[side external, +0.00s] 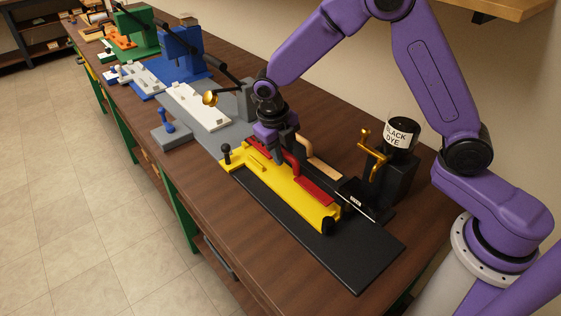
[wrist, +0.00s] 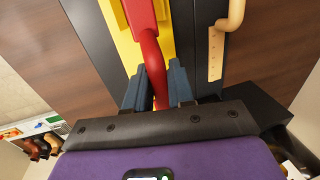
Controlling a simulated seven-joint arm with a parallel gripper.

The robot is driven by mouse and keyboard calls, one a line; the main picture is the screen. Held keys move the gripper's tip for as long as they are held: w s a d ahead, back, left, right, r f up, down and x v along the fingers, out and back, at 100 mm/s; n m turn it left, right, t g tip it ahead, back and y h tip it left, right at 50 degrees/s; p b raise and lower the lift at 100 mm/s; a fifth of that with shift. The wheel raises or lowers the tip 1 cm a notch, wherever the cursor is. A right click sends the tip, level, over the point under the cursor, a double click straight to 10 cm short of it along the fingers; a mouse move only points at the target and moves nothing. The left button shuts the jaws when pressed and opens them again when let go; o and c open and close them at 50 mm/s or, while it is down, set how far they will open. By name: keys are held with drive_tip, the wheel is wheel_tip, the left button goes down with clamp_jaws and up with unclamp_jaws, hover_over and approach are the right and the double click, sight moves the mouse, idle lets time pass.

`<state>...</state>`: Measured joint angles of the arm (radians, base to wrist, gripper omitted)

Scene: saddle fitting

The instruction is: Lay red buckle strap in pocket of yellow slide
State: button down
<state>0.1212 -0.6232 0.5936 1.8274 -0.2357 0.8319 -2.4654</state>
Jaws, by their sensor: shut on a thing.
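The red buckle strap (side external: 314,190) has a broad flat end over the right part of the yellow slide (side external: 262,179) and a curved narrow part rising toward my gripper (side external: 281,155). In the wrist view the strap (wrist: 151,52) runs down between the two dark blue fingers of my gripper (wrist: 158,84), which are shut on its narrow part. The yellow slide (wrist: 122,42) shows beneath and beside the strap. The pocket is mostly covered by the strap and gripper. I cannot tell whether the strap rests in it or hovers just above.
A tan strap (side external: 323,172) lies just behind the slide; it also shows in the wrist view (wrist: 216,52). A black dye jar (side external: 401,136) on a black stand with a gold lever (side external: 371,148) stands at right. White, blue and green fixtures line the bench farther left. The black plate (side external: 352,252) in front is clear.

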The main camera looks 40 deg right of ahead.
sight(283, 173)
drive_tip(key=shift+w+f, duration=0.25)
drive_tip(key=shift+f, duration=1.55)
drive_tip(key=shift+f, duration=0.2)
drive_tip(key=c, duration=1)
unclamp_jaws()
drive_tip(key=shift+r, duration=0.1)
drive_tip(key=r, duration=0.4)
drive_tip(key=a+r, duration=0.1)
drive_tip(key=r, duration=0.3)
drive_tip(key=a+r, duration=0.1)
drive_tip(key=r, duration=0.3)
drive_tip(key=shift+a, duration=0.25)
drive_tip(key=shift+s, duration=0.1)
